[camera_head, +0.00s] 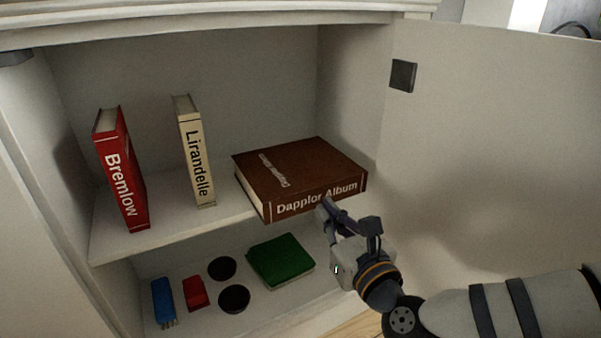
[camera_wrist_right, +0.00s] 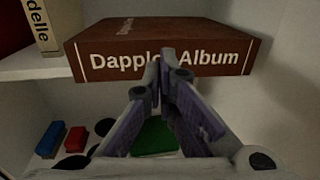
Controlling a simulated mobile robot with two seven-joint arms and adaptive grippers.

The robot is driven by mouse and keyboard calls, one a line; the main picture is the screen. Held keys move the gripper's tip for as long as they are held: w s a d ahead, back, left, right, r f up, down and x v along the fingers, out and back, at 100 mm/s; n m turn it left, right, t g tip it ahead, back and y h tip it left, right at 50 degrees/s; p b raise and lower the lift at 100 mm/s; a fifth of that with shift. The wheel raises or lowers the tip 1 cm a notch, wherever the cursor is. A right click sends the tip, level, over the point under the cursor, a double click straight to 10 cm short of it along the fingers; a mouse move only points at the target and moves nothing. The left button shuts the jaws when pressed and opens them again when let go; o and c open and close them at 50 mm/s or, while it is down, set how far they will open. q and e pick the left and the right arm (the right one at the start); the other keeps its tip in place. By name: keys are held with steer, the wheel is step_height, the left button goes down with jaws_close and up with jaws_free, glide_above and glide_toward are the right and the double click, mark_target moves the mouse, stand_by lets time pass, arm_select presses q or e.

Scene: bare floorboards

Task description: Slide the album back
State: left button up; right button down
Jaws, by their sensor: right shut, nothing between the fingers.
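The brown album (camera_head: 305,170), labelled "Dappler Album" on its spine, lies flat on the upper shelf (camera_head: 165,228) of a white cabinet, at the right. Its left front corner reaches the shelf's front edge or a little past it. My right gripper (camera_head: 323,206) is shut and empty, its fingertips at the album's spine. In the right wrist view the album (camera_wrist_right: 120,55) fills the top and the shut fingertips (camera_wrist_right: 164,60) overlap the middle of its spine. I cannot tell whether they touch it. My left gripper is not in view.
A red book (camera_head: 122,170) and a cream book (camera_head: 194,150) stand upright on the shelf's left. Below are a green block (camera_head: 280,260), a blue brush-like item (camera_head: 163,301), a red item (camera_head: 195,293) and two dark discs (camera_head: 234,298). The open door (camera_head: 490,150) bounds the right.

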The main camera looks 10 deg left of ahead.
mark_target(315, 198)
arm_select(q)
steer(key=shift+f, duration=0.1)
arm_select(e)
steer(key=shift+w, duration=0.1)
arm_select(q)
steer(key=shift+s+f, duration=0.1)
arm_select(e)
steer(key=shift+w+a, duration=0.2)
steer(key=shift+w, duration=0.05)
arm_select(q)
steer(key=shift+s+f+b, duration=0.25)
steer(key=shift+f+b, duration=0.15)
steer(key=shift+b, duration=0.5)
arm_select(e)
steer(key=shift+x, duration=1.1)
